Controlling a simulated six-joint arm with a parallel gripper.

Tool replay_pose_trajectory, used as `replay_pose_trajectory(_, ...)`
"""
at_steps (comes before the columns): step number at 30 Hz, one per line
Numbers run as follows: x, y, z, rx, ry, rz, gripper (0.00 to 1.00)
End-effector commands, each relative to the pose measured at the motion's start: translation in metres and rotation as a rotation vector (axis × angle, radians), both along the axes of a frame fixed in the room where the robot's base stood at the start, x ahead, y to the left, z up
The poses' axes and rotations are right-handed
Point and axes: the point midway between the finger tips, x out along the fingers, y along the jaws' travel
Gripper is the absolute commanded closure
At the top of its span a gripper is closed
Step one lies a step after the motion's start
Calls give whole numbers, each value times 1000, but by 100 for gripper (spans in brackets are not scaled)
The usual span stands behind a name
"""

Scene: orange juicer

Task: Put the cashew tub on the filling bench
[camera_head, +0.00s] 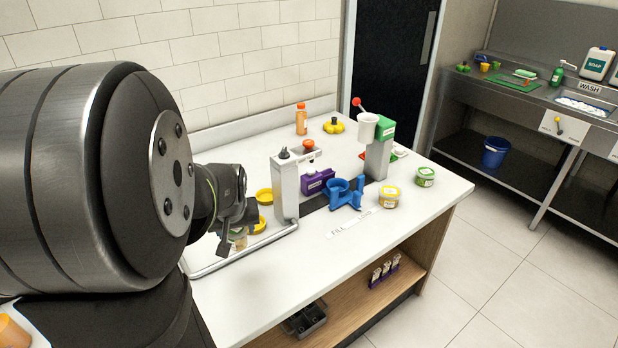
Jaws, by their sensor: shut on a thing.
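My gripper (238,226) is at the left part of the white bench (250,285), seen from behind and partly covered by my own arm. It is shut on a small pale tub (240,242), mostly hidden by the fingers; its label cannot be read, and I cannot tell whether it touches the bench top. The bench carries a strip marked FILL (350,224). A tub with a yellow lid (389,196) and a tub with a green lid (425,176) stand upright at its right; their labels are too small to read.
A grey juicer-like stand (286,190), a purple block (318,181), a blue holder (345,193) and a green-topped dispenser (380,150) fill the bench middle. An orange bottle (301,119) stands at the back. The front right of the bench top is clear. A wash sink (580,103) is far right.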

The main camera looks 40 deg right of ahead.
Motion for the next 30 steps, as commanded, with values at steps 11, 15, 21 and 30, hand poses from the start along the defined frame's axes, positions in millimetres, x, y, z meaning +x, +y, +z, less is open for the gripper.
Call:
replay_pose_trajectory(11,-85,-95,-27,0,0,-308,69)
replay_pose_trajectory(15,-109,-113,-34,2,1,-382,69)
replay_pose_trajectory(21,-122,-122,-39,0,0,-426,69)
replay_pose_trajectory(30,-76,-101,-71,2,4,-422,69)
